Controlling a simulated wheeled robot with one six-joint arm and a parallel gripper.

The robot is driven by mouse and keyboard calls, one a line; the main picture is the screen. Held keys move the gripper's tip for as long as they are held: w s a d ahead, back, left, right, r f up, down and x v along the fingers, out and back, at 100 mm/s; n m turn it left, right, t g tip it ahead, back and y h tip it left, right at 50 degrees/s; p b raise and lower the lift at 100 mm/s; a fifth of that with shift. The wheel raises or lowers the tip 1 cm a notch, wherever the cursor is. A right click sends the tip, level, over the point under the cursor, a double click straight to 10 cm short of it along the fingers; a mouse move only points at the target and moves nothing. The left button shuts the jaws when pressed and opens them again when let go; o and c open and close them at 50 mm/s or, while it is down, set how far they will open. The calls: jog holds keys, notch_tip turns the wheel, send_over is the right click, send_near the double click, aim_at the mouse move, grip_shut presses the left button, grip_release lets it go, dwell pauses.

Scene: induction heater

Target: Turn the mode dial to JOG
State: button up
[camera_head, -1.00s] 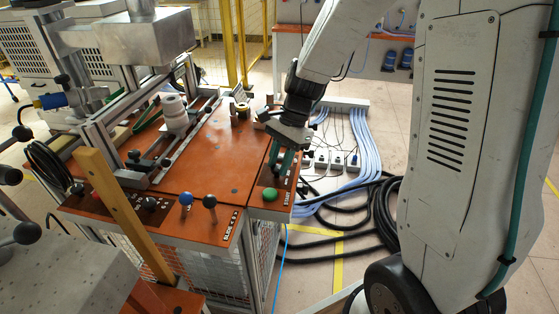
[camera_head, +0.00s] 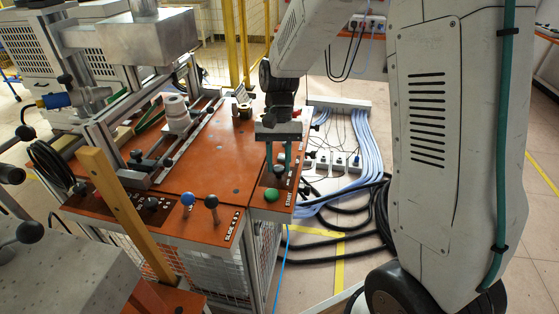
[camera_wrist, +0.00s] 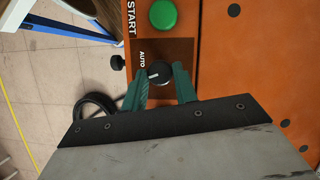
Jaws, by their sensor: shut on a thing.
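The mode dial (camera_wrist: 158,73) is a black round knob with a white pointer mark, set on the dark panel of the orange bench. Its mark points left in the wrist view, near the AUTO label (camera_wrist: 141,60). No JOG label is readable; my fingers cover part of the panel. My gripper (camera_wrist: 161,75) has its two green fingers shut on the dial, one on each side. In the head view my gripper (camera_head: 279,166) reaches down onto the bench's right edge, and the dial is mostly hidden.
The green START button (camera_head: 271,195) is close to the dial, also seen in the wrist view (camera_wrist: 162,15). Blue (camera_head: 187,199) and dark (camera_head: 211,202) knobs stand left on the bench. Cables (camera_head: 365,150) lie on the floor to the right.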

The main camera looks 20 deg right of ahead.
jog(key=shift+n+h, duration=0.5)
jog(key=shift+n, duration=0.6)
jog(key=shift+w, duration=0.1)
jog(key=o, duration=1)
jog(key=shift+c, duration=0.2)
jog(key=shift+r, duration=0.1)
jog(key=v, duration=0.7)
jog(key=shift+r, duration=0.3)
jog(key=shift+w, duration=0.15)
jog(key=s+d+r+n+t, duration=0.1)
jog(key=s+r, duration=0.3)
jog(key=s, duration=0.9)
jog(key=s+d+r+n+t+h, duration=0.1)
jog(key=s+r+t, duration=0.3)
jog(key=s, duration=0.9)
jog(key=shift+d+r+n+t, duration=0.2)
jog(key=shift+d+n+t, duration=0.1)
jog(key=shift+n, duration=0.1)
